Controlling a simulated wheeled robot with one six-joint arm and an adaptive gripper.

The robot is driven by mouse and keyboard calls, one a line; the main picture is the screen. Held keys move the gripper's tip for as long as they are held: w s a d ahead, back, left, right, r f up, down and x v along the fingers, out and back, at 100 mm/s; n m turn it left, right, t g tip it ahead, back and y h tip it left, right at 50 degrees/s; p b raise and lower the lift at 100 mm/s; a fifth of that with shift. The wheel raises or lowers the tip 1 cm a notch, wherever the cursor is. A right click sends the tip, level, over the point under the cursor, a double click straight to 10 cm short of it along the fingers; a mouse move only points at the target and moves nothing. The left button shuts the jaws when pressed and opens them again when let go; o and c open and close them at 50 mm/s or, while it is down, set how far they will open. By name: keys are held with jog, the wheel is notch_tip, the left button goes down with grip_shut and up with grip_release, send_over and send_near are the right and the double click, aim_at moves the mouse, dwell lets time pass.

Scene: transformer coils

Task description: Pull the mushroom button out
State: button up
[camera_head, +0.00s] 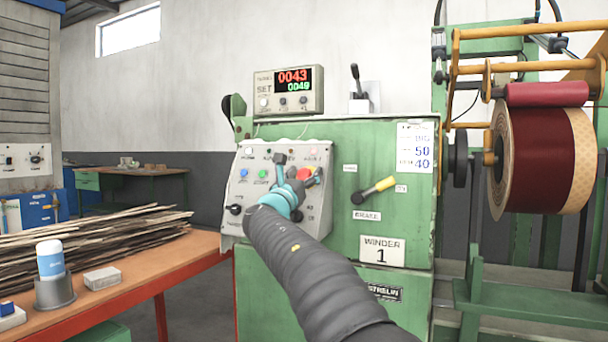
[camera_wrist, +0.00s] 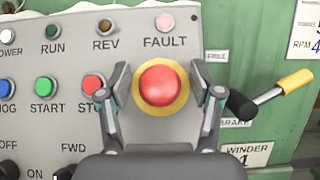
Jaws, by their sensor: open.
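The red mushroom button (camera_wrist: 158,85) sits on a yellow ring on the grey sloped control panel (camera_wrist: 190,30), below the FAULT lamp. In the head view the red button (camera_head: 304,174) shows partly behind my gripper. My gripper (camera_head: 297,176) is in front of the panel at its right side. In the wrist view my gripper (camera_wrist: 165,88) is open, with one finger left and one finger right of the button. The fingers appear apart from the button. How deep the fingertips reach toward the panel is hard to tell.
Left of the button are a red stop button (camera_wrist: 92,86) and a green START button (camera_wrist: 46,87). A wooden workbench (camera_head: 195,250) with stacked strips stands at left.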

grip_shut()
jog(key=shift+s+a+r, duration=0.15)
jog(key=shift+s+r, duration=0.05)
jog(key=shift+s, duration=0.25)
jog(key=shift+f, duration=0.1)
grip_release()
jog(key=shift+s, duration=0.1)
jog(key=v, duration=1.2)
